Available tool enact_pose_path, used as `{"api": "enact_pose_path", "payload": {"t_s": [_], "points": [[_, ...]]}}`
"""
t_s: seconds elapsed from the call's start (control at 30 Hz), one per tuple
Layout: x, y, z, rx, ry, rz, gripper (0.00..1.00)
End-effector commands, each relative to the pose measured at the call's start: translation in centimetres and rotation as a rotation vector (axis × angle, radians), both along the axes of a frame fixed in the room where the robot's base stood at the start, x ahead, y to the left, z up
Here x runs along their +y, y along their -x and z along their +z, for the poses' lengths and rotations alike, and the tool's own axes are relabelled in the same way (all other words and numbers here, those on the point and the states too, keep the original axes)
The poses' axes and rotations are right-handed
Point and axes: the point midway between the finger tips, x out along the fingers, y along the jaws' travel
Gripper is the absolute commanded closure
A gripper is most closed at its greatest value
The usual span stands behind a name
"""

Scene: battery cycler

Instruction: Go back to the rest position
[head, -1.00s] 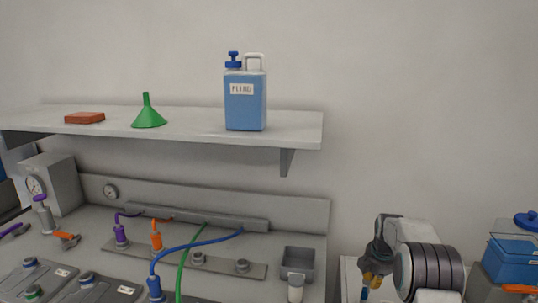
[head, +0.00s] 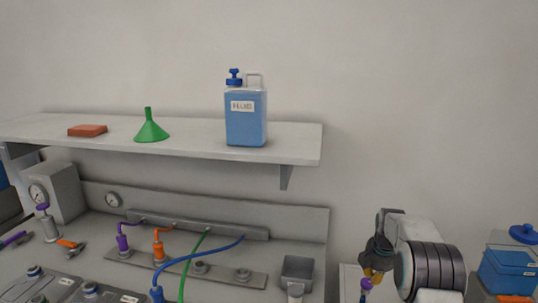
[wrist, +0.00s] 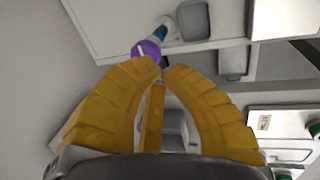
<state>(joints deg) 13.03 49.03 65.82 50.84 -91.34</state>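My gripper (head: 371,277) is at the lower right of the head view, hanging down above the bottom edge. In the wrist view its yellow fingers (wrist: 166,68) curve together and their tips almost meet, with nothing seen gripped between them. A thing with a round purple top (wrist: 145,50) and a white and blue part shows just past the fingertips, overlapped by one tip. Its purple part (head: 366,284) also shows just below the fingers in the head view. I cannot tell the gap between it and the tips.
A shelf (head: 300,150) holds a blue fluid can (head: 246,125), a green funnel (head: 151,128) and a red block (head: 88,130). A blue box (head: 508,272) stands at far right. The wall above my arm is clear.

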Motion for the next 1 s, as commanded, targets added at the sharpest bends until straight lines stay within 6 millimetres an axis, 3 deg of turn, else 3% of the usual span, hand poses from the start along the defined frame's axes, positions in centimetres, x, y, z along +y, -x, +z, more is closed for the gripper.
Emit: {"api": "enact_pose_path", "payload": {"t_s": [0.23,0.37,0.47,0.57,0.63,0.7,0.83,1.0], "points": [[0.0,0.0,0.0,-0.011,-0.046,-0.187,1.00],[0.0,0.0,0.0,-0.024,-0.106,-0.425,1.00],[0.3,1.1,-1.1,0.002,-0.155,-0.642,1.00],[1.0,4.3,-3.9,0.088,-0.184,-0.867,1.00],[1.8,7.6,-6.2,0.174,-0.182,-1.028,1.00],[2.6,11.0,-6.9,0.238,-0.171,-1.178,1.00],[4.0,16.6,-5.3,0.296,-0.149,-1.383,1.00],[6.3,23.2,-1.3,0.313,-0.129,-1.531,1.00]]}}
